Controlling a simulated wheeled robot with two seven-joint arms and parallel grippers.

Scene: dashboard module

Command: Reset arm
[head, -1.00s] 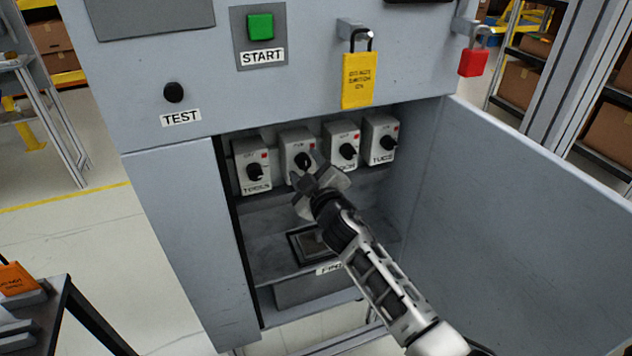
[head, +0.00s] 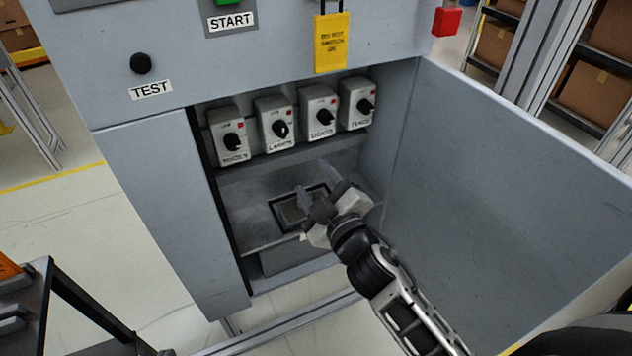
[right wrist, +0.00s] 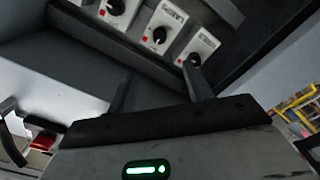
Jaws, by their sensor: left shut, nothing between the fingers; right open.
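My right gripper (head: 316,183) is open and empty inside the open cabinet, below the row of switches and over the framed panel on the lower shelf. In the right wrist view its fingers (right wrist: 159,80) stand apart with nothing between them. The far left switch (head: 229,138), second switch (head: 275,122), third switch (head: 319,111) and far right switch (head: 358,104) are grey boxes with black knobs. The second knob looks near upright; the others look slanted. My left gripper is not in view.
The open cabinet door (head: 500,170) stands right of my right arm. A framed panel (head: 290,211) lies under the gripper. A dark table (head: 45,290) stands lower left.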

